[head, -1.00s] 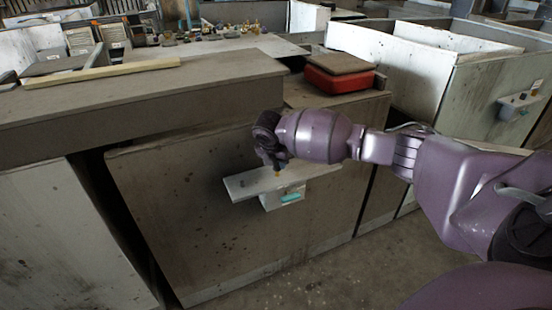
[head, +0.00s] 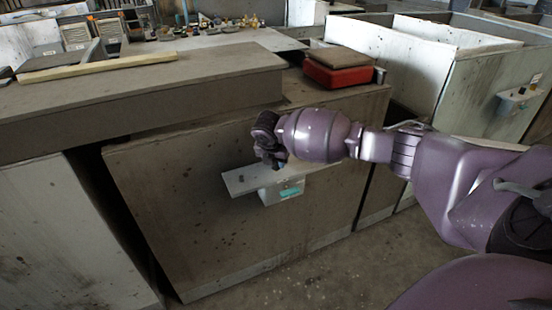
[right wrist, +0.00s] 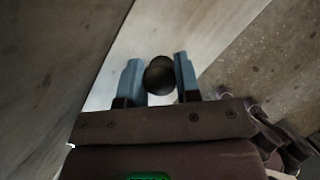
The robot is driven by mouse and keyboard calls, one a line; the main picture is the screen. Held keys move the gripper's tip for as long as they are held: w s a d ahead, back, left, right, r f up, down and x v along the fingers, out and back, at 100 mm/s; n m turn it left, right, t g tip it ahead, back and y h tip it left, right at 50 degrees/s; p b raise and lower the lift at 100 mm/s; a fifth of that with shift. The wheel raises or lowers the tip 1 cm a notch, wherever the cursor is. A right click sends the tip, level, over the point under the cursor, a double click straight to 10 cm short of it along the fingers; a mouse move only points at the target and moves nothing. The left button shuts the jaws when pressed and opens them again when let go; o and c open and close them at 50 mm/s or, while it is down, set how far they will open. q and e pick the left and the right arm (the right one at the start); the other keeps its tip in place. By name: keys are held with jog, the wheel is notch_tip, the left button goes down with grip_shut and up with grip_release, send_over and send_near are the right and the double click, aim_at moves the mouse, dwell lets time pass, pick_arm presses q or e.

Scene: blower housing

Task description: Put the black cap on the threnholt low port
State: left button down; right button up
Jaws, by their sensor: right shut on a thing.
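My right gripper (head: 279,165) is over the pale shelf (head: 240,183) and white box with a teal label (head: 290,192) on the cabinet front. In the right wrist view its two blue-grey fingers (right wrist: 159,82) are shut on a round black cap (right wrist: 159,75). In the head view the gripper hides the cap and the spot on the box beneath it, so I cannot tell whether the cap touches a port. My left gripper is not in view.
The brown cabinet (head: 190,220) stands behind the shelf. A red box (head: 338,76) sits on the cabinet top, and a wooden strip (head: 100,71) lies on the counter at left. Another small white box (head: 518,98) is on the far right cabinet. The floor (head: 320,275) in front is clear.

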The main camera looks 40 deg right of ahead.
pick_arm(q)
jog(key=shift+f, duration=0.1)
pick_arm(e)
jog(key=shift+f, duration=0.45)
jog(key=o, duration=1)
jog(key=shift+c, duration=0.2)
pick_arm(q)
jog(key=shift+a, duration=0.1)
pick_arm(e)
jog(key=p+v, duration=0.1)
jog(key=v, duration=0.3)
jog(key=shift+r, duration=0.45)
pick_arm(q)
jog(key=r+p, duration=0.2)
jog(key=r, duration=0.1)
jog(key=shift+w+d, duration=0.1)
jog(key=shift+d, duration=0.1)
pick_arm(e)
jog(key=v, duration=0.6)
jog(key=shift+s, duration=0.15)
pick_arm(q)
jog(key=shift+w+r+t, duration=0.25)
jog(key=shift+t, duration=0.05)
pick_arm(e)
jog(key=shift+a+f, duration=0.15)
